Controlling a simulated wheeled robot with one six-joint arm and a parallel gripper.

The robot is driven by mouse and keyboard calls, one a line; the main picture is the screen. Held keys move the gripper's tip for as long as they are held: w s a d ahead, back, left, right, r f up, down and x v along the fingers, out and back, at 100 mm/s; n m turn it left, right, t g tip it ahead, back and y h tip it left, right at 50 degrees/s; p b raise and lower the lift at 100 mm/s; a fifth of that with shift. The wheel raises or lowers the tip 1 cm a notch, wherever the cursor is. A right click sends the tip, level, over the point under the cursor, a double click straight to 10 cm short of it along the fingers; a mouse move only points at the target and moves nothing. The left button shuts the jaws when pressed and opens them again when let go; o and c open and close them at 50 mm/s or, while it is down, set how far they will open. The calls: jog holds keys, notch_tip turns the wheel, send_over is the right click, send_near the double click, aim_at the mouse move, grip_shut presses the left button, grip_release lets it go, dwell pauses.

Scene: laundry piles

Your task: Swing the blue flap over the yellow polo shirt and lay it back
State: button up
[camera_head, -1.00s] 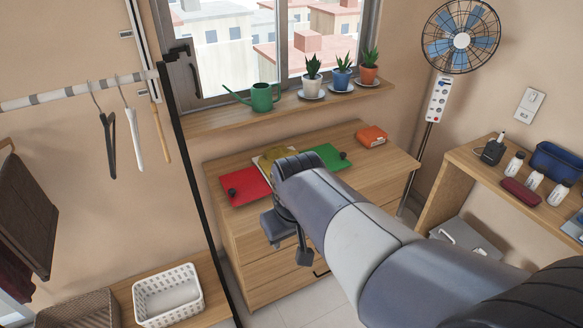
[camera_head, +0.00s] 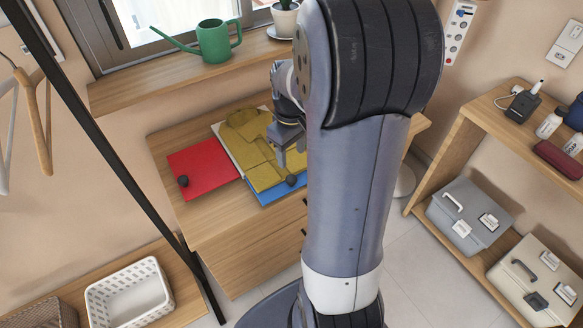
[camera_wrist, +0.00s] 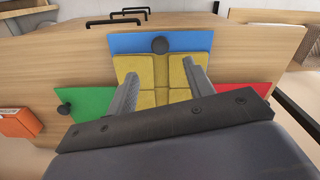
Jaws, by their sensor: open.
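The yellow polo shirt (camera_head: 243,128) lies on a folding board on the dresser top, its sides turned inward; it also shows in the wrist view (camera_wrist: 148,72). The blue flap (camera_head: 268,193) lies flat at the board's front edge, with a dark round knob (camera_head: 291,180) on it. In the wrist view the blue flap (camera_wrist: 128,42) is at the top, beyond the shirt, with its knob (camera_wrist: 160,45) ahead between the fingers. My gripper (camera_wrist: 160,70) is open and empty above the shirt. In the head view my arm hides part of the board.
The red flap (camera_head: 203,168) and the green flap (camera_wrist: 92,101) lie flat at the sides, each with a dark knob. An orange item (camera_wrist: 20,122) lies near the green flap. A green watering can (camera_head: 213,42) stands on the windowsill above the dresser.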

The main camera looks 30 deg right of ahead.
aim_at(291, 178)
notch_tip(291, 178, down, 9)
dwell(0.3)
jog(key=shift+c, duration=0.2)
grip_shut()
dwell(0.4)
